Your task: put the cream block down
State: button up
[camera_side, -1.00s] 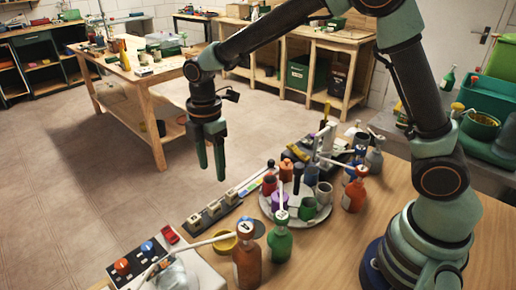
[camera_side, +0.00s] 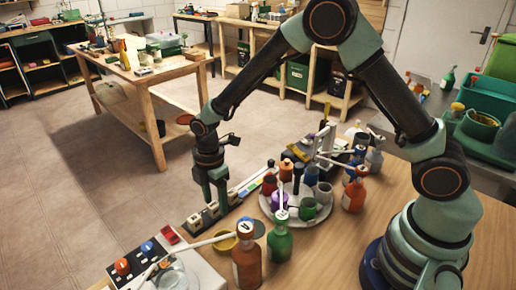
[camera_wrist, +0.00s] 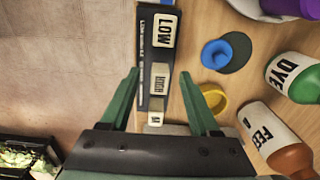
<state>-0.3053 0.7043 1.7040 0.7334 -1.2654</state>
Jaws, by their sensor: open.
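Several cream blocks sit in a row on a dark strip (camera_wrist: 145,62). In the wrist view one is marked LOW (camera_wrist: 163,28), one HIGH (camera_wrist: 159,84), and a smaller-looking one (camera_wrist: 156,118) is nearest my wrist. In the side view they show as a left block (camera_side: 194,222), a middle block (camera_side: 212,209) and a right block (camera_side: 231,197). My gripper (camera_wrist: 159,73) is open, with its fingers on either side of the row near the HIGH block. In the side view my gripper (camera_side: 215,198) is low over the strip. I cannot tell whether the fingers touch a block.
Beyond are the DYE bottle (camera_wrist: 293,77) and an orange bottle (camera_wrist: 280,140). A round tray (camera_side: 318,217) of cups stands right of the strip.

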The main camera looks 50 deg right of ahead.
aim_at(216, 205)
grip_shut()
jog(key=shift+r, duration=0.1)
notch_tip(216, 205, up, 20)
jog(key=s+a, duration=0.4)
jog(key=s, duration=0.4)
jog(key=f, duration=1.6)
jog(key=shift+s, duration=0.25)
jog(key=shift+a+f, duration=0.1)
jog(key=shift+f, duration=1.95)
